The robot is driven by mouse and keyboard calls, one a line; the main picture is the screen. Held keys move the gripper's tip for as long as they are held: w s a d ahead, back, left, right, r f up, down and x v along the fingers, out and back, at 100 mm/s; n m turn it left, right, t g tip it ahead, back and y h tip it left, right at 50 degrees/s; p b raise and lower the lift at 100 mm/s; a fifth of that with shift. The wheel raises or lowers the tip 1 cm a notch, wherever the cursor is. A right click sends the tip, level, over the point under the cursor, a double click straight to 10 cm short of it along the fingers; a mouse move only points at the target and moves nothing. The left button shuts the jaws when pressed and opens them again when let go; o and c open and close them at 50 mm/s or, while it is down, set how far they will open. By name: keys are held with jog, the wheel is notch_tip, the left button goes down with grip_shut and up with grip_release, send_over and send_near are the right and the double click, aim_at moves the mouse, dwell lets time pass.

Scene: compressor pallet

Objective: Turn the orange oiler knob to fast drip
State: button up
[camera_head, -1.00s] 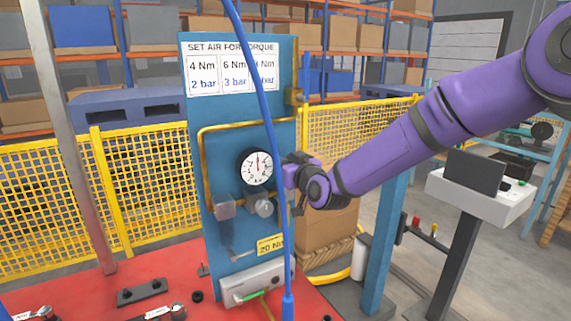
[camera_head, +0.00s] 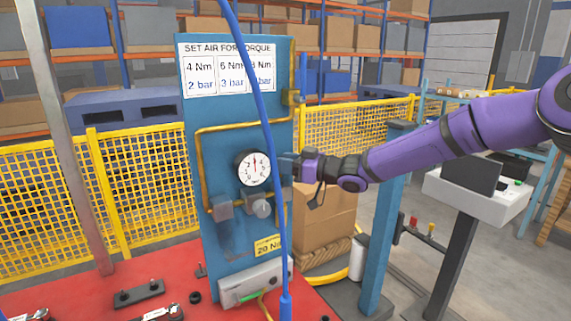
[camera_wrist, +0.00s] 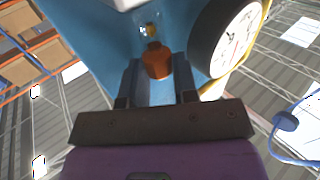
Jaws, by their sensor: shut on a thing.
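In the head view my gripper (camera_head: 284,157) reaches in from the right to the blue panel (camera_head: 225,130), beside the gauge. The knob cannot be made out there. No drip marking is readable.
A round white gauge (camera_head: 253,168) sits just left of my gripper; it also shows close by in the wrist view (camera_wrist: 229,38). A blue hose (camera_head: 270,120) hangs in front of the panel. A blue post (camera_head: 384,230) and a white console (camera_head: 475,192) stand right, below my arm.

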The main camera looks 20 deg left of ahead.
jog(key=shift+w+n+g, duration=0.2)
jog(key=shift+n+g, duration=0.5)
jog(key=shift+g, duration=0.2)
jog(key=shift+n+g, duration=0.3)
jog(key=shift+g, duration=0.2)
jog(key=o, duration=0.6)
jog(key=shift+s+m+t, duration=0.1)
jog(key=shift+m+t, duration=0.3)
jog(key=shift+t, duration=0.1)
